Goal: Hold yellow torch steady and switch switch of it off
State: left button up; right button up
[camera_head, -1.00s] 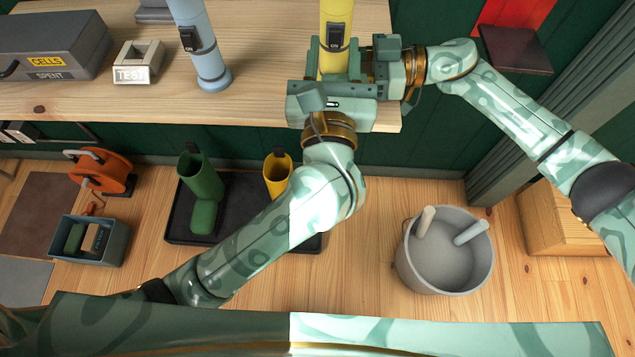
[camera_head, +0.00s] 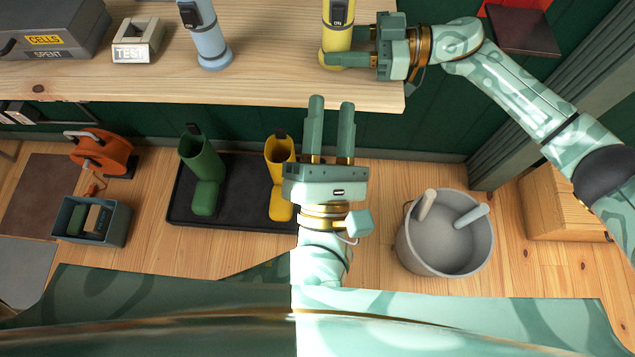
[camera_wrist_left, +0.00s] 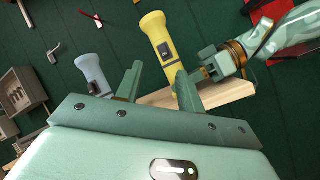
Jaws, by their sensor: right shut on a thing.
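The yellow torch (camera_head: 338,40) stands upright on the wooden shelf near its right end; its top is cut off in the head view. Its dark switch (camera_head: 339,12) faces me, with a label below that appears to read ON. My right gripper (camera_head: 350,58) is shut on the torch low down, from the right. My left gripper (camera_head: 331,102) is below the shelf's front edge, apart from the torch. Its two fingers are parted, point toward the shelf and hold nothing.
A blue-grey torch (camera_head: 204,35) stands left of the yellow one. A TEST block (camera_head: 138,40) and a grey cells case (camera_head: 50,25) are further left. The shelf between the torches is clear.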

jog(key=shift+r, duration=0.1)
pick_arm(q)
notch_tip(320, 180, down, 4)
jog(key=w+m+t, duration=0.1)
jog(key=m+t, duration=0.2)
jog(key=m, duration=2.5)
jog(key=shift+h, duration=0.3)
jog(key=x, duration=1.2)
jog(key=shift+w+a+f, duration=0.1)
jog(key=shift+w+f, duration=0.2)
jog(key=s+f, duration=0.6)
jog(key=s, duration=0.5)
notch_tip(320, 180, down, 22)
jog(key=w+a+m+g+h, duration=0.1)
jog(key=a+m+g+h, duration=0.1)
jog(key=m+g+h, duration=0.5)
jog(key=shift+g, duration=0.4)
